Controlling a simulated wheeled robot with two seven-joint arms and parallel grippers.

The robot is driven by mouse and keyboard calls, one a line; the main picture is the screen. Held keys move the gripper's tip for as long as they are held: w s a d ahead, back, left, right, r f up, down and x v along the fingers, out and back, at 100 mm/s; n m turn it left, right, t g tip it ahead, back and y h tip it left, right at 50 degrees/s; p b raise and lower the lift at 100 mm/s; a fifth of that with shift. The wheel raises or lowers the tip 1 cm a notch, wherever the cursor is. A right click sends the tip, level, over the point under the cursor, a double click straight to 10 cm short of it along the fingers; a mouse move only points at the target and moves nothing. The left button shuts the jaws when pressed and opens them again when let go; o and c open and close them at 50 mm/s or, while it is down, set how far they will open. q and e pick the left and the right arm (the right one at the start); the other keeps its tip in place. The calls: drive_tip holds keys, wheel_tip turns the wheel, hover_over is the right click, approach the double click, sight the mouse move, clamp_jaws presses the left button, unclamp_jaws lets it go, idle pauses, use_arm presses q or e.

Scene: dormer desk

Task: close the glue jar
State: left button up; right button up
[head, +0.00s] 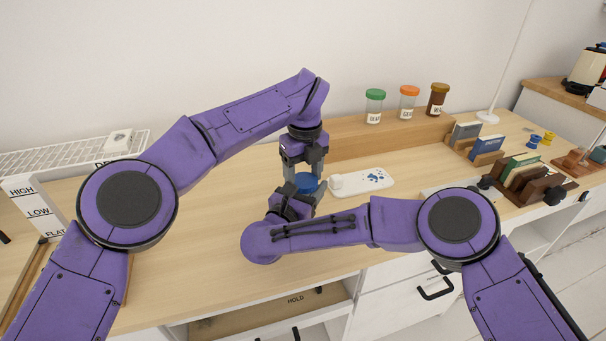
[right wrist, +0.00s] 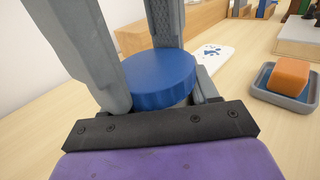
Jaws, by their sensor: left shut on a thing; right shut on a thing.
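The glue jar's blue lid (head: 307,183) is at the top of the jar, between my two grippers; it also shows in the right wrist view (right wrist: 157,78). My left gripper (head: 304,176) points down from above and is shut on the lid, with a finger on either side. My right gripper (head: 303,195) comes in low from the front and is shut on the jar body below the lid. The body is mostly hidden by the right gripper and the lid. I cannot tell whether the lid is fully seated.
A white mat with blue splashes (head: 372,180) lies just right of the jar. Several capped jars, one green-capped (head: 375,105), stand on a wooden ledge behind. An orange block (right wrist: 289,75) sits in a grey dish (right wrist: 272,94). A wire rack (head: 60,158) is at left.

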use_arm(q)
drive_tip(key=shift+r, duration=0.15)
use_arm(e)
drive_tip(key=shift+d+f, duration=0.2)
drive_tip(key=shift+f, duration=0.05)
use_arm(q)
drive_tip(key=shift+s+d+f, duration=0.1)
drive_tip(key=shift+f, duration=0.5)
use_arm(e)
drive_tip(key=shift+r, duration=0.1)
